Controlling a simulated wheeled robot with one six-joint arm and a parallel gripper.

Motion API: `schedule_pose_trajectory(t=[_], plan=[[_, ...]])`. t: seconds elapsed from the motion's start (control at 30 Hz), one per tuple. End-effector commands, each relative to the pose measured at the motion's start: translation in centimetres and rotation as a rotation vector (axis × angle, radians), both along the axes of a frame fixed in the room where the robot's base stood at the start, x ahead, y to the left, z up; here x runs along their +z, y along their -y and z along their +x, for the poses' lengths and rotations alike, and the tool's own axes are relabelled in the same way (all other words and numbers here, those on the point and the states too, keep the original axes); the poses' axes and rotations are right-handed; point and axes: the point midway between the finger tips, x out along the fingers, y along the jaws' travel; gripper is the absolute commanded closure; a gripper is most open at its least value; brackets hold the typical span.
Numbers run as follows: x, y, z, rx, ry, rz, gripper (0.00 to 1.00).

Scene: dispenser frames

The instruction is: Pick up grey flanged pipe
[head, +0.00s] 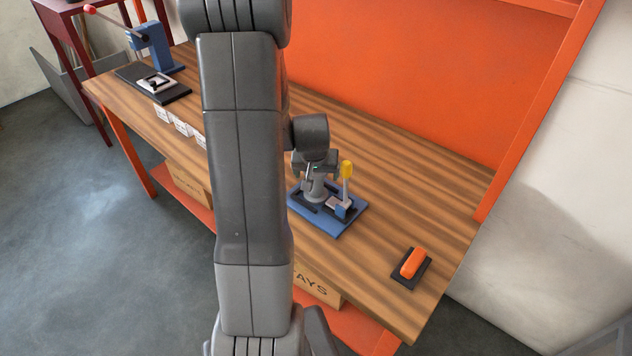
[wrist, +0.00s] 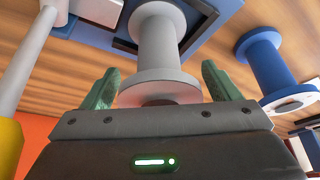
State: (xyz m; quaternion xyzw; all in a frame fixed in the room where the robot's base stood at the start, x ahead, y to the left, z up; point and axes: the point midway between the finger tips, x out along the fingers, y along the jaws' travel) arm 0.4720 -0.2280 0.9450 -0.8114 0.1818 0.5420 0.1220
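The grey flanged pipe (wrist: 158,42) stands on a blue fixture plate (head: 322,224) in the middle of the bench; it also shows in the head view (head: 316,189), partly covered from above. My gripper (wrist: 160,70) is open over the pipe's near flange, with one green finger on each side. Whether the fingers touch the flange is unclear. In the head view my gripper (head: 314,170) is just above the pipe. A toggle clamp with a yellow handle (head: 347,169) stands right beside it on the plate.
A blue flanged pipe (wrist: 266,68) stands to the right in the wrist view. An orange-handled block (head: 413,262) lies at the bench's right end. A blue press (head: 158,48) and white labelled boxes (head: 181,127) are at left. An orange panel (head: 390,75) backs the wooden bench (head: 400,185).

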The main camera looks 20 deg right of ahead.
Motion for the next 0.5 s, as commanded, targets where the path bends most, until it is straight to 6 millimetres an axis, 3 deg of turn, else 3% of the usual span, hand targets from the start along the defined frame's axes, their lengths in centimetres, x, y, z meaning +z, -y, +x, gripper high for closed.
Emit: schedule_pose_trajectory(t=[0.03,0.3,0.5], plan=[[0.01,0.00,0.00,0.000,0.000,0.000,0.28],[0.10,0.01,0.05,0.001,0.002,-0.001,0.79],[0.14,0.01,0.05,0.001,0.002,-0.001,0.79]])
